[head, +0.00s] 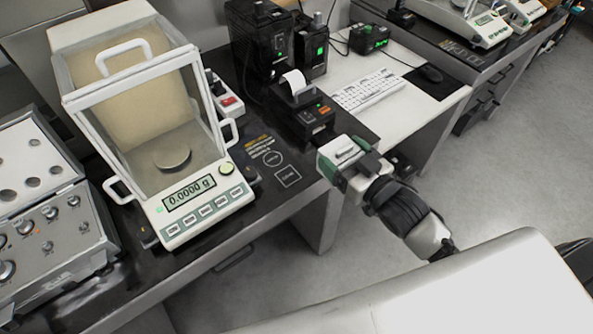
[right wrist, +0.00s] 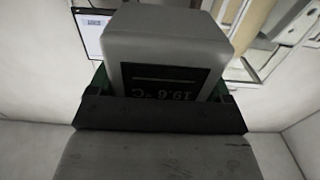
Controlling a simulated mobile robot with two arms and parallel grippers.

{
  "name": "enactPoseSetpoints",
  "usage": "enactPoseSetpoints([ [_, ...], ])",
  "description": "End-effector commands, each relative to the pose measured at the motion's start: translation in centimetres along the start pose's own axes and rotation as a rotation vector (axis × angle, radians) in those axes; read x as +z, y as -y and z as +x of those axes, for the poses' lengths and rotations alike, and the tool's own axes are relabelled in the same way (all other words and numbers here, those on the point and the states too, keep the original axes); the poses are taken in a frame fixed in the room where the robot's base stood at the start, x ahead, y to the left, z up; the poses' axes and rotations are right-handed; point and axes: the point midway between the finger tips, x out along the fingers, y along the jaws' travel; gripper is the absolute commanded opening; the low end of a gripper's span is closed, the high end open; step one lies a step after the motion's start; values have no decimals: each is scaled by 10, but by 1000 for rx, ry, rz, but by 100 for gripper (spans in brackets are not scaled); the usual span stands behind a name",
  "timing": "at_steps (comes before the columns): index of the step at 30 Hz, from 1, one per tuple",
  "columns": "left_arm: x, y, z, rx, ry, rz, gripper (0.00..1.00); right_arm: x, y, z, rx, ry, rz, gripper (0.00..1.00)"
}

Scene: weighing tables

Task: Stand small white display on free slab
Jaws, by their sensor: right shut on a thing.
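The small white display (right wrist: 170,45) fills the middle of the right wrist view. Its dark screen reads 19.6 °C, upside down in that view. My right gripper (head: 347,165) is shut on it, with green finger parts at both sides of the display. In the head view the gripper is in front of the weighing table's right end, near the printer. The display shows there only as a pale shape among the jaws, and its screen is hidden. I cannot pick out the free slab for certain. My left gripper is not in view.
A balance (head: 207,208) with a glass draft shield, reading 0.0000 g, stands on the dark tabletop. A small printer (head: 305,118) and keyboard (head: 371,91) are behind my right gripper. More balances stand at back right.

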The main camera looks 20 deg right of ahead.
Motion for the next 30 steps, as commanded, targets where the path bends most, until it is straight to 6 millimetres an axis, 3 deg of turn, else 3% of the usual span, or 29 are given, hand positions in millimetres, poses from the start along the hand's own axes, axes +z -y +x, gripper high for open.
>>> enactPoseSetpoints([
  [9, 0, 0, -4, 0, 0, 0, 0, 38, 28, 63, 0, -4, 4, 47],
  [15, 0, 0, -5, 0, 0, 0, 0, 58, 40, 92, 0, -3, 2, 47],
  [30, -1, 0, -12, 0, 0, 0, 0, 98, 43, 98, -1, -3, 0, 47],
])
